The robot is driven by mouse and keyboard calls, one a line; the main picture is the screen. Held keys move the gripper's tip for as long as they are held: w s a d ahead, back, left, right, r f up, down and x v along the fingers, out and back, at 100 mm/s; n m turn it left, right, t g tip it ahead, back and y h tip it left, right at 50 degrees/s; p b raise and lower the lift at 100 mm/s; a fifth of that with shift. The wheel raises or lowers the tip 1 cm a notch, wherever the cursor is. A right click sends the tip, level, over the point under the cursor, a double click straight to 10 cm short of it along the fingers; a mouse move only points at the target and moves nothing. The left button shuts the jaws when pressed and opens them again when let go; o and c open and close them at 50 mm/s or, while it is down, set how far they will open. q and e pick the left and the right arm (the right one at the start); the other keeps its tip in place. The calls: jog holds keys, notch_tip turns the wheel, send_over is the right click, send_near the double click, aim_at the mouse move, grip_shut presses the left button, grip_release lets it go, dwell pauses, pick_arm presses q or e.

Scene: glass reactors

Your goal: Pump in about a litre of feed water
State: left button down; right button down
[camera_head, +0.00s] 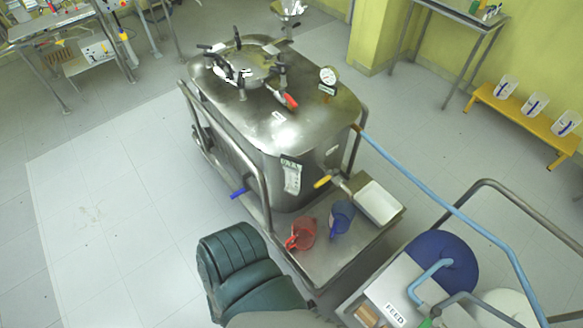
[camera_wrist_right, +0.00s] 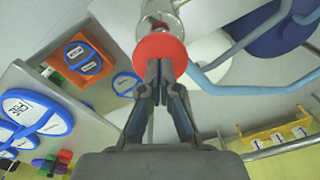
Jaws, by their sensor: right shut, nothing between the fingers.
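A stainless steel vessel (camera_head: 285,115) stands on a wheeled frame in the head view. A light blue hose (camera_head: 440,205) runs from its right side down to the feed station with a "FEED" label (camera_head: 395,315). A blue drum (camera_head: 445,263) stands there, and it also shows in the wrist view (camera_wrist_right: 272,28). In the wrist view my right gripper (camera_wrist_right: 160,66) is shut and empty, its tips at the lower edge of a round red knob (camera_wrist_right: 159,48) on a metal cylinder (camera_wrist_right: 160,14). I cannot tell if they touch. My left gripper is not in view.
A red jug (camera_head: 301,234) and a blue jug (camera_head: 342,216) stand on the vessel's platform. Clear beakers stand on a yellow bench (camera_head: 530,120) at the right. An orange box (camera_wrist_right: 82,60) shows in the wrist view. The floor left of the vessel is free.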

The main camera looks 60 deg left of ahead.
notch_tip(320, 180, down, 2)
jog(key=shift+f+b, duration=0.15)
jog(key=shift+b, duration=0.4)
notch_tip(320, 180, up, 10)
jog(key=p, duration=0.6)
jog(key=shift+f, duration=0.2)
jog(key=shift+f, duration=0.15)
